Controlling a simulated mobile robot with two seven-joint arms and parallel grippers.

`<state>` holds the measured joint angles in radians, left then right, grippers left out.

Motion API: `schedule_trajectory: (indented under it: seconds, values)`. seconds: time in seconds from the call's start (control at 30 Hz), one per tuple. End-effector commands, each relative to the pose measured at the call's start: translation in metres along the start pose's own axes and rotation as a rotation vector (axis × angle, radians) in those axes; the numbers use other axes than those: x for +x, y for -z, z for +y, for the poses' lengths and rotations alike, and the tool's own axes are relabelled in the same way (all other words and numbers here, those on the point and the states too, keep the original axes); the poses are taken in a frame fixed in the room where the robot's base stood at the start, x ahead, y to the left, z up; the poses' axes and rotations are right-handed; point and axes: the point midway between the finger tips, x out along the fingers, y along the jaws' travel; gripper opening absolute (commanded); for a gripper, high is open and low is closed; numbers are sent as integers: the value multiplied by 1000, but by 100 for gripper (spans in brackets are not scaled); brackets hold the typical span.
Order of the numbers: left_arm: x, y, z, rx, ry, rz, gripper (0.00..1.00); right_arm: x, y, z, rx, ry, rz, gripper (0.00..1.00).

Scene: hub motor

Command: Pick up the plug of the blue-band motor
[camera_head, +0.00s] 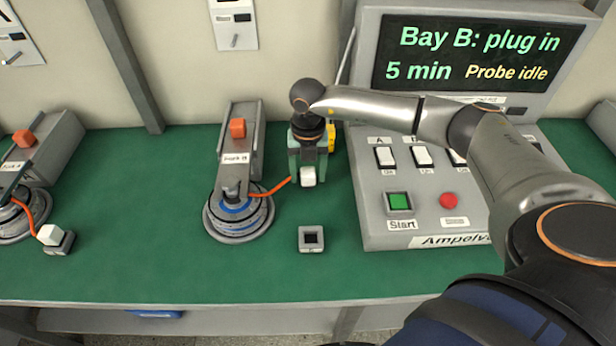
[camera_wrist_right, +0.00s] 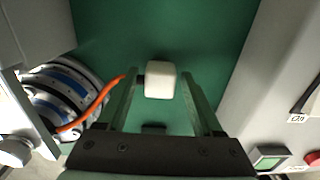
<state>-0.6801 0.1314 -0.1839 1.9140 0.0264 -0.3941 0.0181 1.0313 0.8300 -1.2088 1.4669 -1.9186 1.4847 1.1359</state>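The blue-band motor (camera_head: 238,220) sits on the green bench, left of centre in the head view; its blue and grey rings show at left in the right wrist view (camera_wrist_right: 62,95). An orange cable (camera_head: 270,190) runs from it to its white plug (camera_head: 308,177). A small square grey socket (camera_head: 311,239) with a dark empty opening stands on the bench nearer the front. My left gripper is not in view.
A grey control panel (camera_head: 380,215) with switches, buttons and a screen (camera_head: 475,55) stands close on the right. A bracket with an orange block (camera_head: 237,129) rises behind the motor. Another motor with a white plug (camera_head: 49,235) is at far left. The bench front is clear.

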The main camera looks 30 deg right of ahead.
Motion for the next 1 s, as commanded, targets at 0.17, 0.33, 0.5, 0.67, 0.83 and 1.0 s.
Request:
schedule_trajectory:
  seconds: [0.17, 0.33, 0.5, 0.67, 0.83, 1.0]
  values:
    - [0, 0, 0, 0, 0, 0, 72, 0, 0, 0, 0, 0, 0, 46]
    - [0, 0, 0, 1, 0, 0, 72, -1, 0, 0, 0, 0, 0, 27]
    - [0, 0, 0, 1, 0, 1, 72, -1, 0, 0, 1, -1, 0, 8]
    - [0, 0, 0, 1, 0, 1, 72, -1, 0, 0, 1, -1, 0, 0]
    - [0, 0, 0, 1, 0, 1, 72, -1, 0, 0, 1, 0, 0, 0]
    - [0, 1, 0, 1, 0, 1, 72, -1, 0, 0, 1, -1, -1, 0]
